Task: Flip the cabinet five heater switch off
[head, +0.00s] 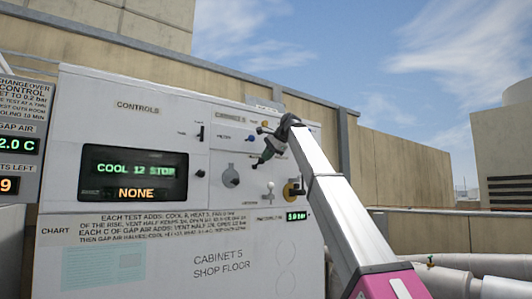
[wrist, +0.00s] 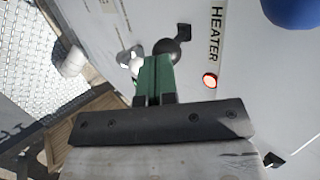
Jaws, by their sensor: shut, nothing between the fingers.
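A small red lamp (wrist: 210,80) glows below that word. My gripper (wrist: 155,66) is shut, with its green fingers together and empty. Its tips are right at the ball; I cannot tell whether they touch it. In the head view my gripper (head: 262,160) is in front of the cabinet five panel (head: 225,152) and covers that part, so I cannot make out the switch there.
A display (head: 133,175) reads COOL 12 STOP and NONE. A pale pipe (head: 470,264) runs at the right.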

